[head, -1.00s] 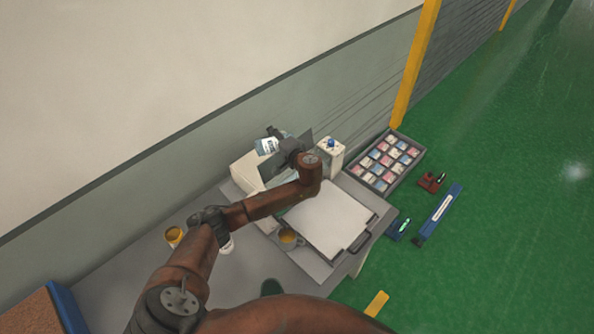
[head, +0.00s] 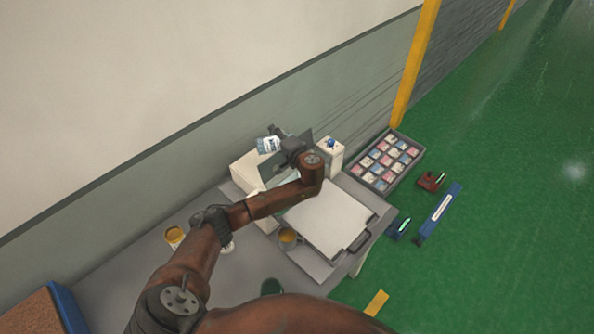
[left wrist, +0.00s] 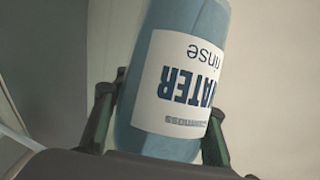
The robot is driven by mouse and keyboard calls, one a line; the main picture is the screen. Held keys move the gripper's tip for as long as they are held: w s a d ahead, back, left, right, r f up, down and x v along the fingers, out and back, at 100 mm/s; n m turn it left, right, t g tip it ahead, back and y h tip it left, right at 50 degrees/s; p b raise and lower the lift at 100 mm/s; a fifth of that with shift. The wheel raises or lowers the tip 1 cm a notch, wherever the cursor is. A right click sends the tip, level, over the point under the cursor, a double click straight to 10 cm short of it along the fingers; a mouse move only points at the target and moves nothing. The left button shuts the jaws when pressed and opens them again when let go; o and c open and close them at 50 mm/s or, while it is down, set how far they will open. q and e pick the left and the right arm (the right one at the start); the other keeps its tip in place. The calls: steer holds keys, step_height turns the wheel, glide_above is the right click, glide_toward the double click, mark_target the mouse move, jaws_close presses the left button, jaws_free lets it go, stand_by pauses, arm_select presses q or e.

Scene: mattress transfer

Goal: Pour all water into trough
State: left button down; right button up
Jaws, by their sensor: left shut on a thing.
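My left gripper (head: 279,141) is shut on a water bottle (head: 268,145), which has a bluish body and a white label. It holds the bottle tilted, above the cream-coloured machine (head: 247,171) by the wall. In the left wrist view the bottle (left wrist: 180,80) fills the middle between the green-grey fingers, its "WATER" label upside down. Its mouth and the water level cannot be made out. No trough can be told apart for sure; my left arm hides part of the machine. My right gripper is out of view.
A white box with a blue knob (head: 331,150) stands right of the machine. A sectioned crate (head: 384,162) lies beyond. The wall is close behind.

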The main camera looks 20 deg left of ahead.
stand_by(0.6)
arm_select(q)
steer(key=shift+f+m+y, duration=0.1)
steer(key=shift+m+y, duration=0.2)
steer(key=shift+m, duration=0.2)
stand_by(0.9)
steer(key=shift+w+d+f+m, duration=0.1)
steer(key=shift+m, duration=0.3)
stand_by(1.1)
steer(key=shift+w+d+f+m+y, duration=0.1)
steer(key=shift+m+y, duration=0.4)
steer(key=shift+m, duration=0.1)
stand_by(0.9)
